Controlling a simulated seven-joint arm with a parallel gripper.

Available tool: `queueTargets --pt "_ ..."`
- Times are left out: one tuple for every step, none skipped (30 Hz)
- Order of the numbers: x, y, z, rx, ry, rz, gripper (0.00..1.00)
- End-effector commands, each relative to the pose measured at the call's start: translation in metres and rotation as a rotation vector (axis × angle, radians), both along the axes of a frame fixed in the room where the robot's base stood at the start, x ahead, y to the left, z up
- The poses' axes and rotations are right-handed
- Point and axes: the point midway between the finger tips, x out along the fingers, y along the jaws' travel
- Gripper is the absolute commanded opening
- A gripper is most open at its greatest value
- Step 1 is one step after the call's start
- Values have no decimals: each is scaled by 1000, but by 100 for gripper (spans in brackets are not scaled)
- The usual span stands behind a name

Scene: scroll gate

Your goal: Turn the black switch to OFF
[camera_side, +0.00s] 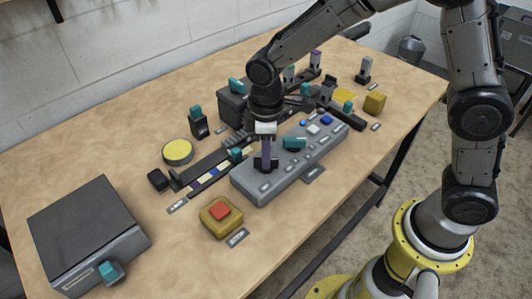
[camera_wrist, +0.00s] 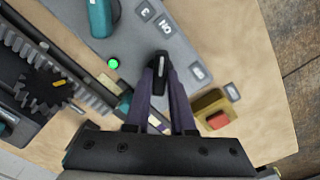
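The black switch (camera_wrist: 162,62) is a round knob with a pale line on its handle, mounted on a long grey panel (camera_wrist: 185,50). In the side view the switch (camera_side: 259,167) sits near the panel's front left end, mostly behind my fingers. My gripper (camera_side: 266,164) points straight down over it. In the wrist view my gripper's two purple fingers (camera_wrist: 161,72) stand on either side of the knob's handle, and their tips appear closed against it.
The panel also carries a teal knob (camera_side: 294,143) and blue and white buttons. A red button on a yellow base (camera_side: 220,213) stands close in front. A grey box (camera_side: 88,235) is at front left. A sliding track with gears (camera_wrist: 50,82) lies alongside. A green light (camera_wrist: 113,64) is lit.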

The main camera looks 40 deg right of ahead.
Motion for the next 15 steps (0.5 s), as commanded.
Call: queueTargets --pt "0 0 0 0 0 0 4" --pt "0 0 0 0 0 0 0" --pt "0 0 0 0 0 0 0" --pt "0 0 0 0 0 0 0" --pt "0 0 0 0 0 0 0" --pt "0 0 0 0 0 0 0" --pt "0 0 0 0 0 0 0" --pt "0 0 0 0 0 0 0" --pt "0 0 0 0 0 0 0" --pt "0 0 0 0 0 -1 0" --pt "0 0 0 0 0 -3 0" --pt "0 0 0 0 0 -7 0" --pt "0 0 0 0 0 -12 0" --pt "0 0 0 0 0 -17 0" --pt "0 0 0 1 1 -26 0"
